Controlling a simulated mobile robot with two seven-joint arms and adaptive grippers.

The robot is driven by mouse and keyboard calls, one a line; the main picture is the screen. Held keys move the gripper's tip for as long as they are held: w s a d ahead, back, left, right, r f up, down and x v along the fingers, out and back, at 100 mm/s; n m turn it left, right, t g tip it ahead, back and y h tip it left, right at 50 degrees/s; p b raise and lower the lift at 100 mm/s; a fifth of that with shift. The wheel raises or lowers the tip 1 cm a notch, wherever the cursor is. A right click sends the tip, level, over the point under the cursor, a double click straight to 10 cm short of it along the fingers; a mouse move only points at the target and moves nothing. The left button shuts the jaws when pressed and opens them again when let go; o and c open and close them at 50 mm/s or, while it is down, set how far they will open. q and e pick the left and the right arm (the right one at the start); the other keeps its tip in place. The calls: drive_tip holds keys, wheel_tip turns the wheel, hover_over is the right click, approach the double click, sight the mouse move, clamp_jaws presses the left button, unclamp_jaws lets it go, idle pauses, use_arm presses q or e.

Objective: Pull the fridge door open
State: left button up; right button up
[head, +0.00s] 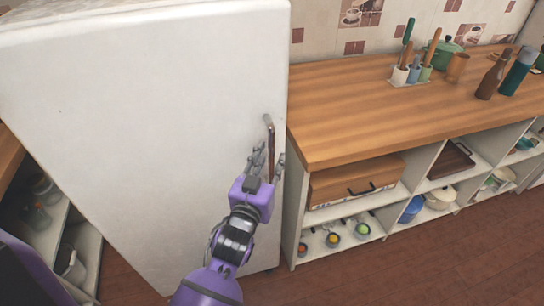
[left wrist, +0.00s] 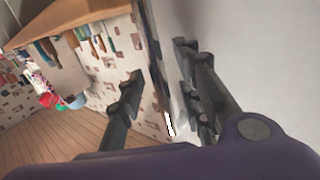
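The white fridge door (head: 150,130) fills the left half of the head view. No gap shows along its edge. Its slim vertical handle (head: 269,135) is near the right edge of the door. My left gripper (head: 268,162) is at the handle's lower part, with one finger on each side of it. The fingers stand apart, and in the left wrist view a clear gap shows between them, with the bright handle (left wrist: 170,124) in it. I cannot tell whether either finger touches the handle. The fridge door also shows on the right of the left wrist view (left wrist: 265,60). My right gripper is not in view.
Another shelf unit (head: 85,255) is at the lower left. Brown floor (head: 400,270) is clear in front of the counter.

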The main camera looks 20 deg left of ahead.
use_arm(q)
drive_tip(key=shift+w, duration=0.65)
clamp_jaws()
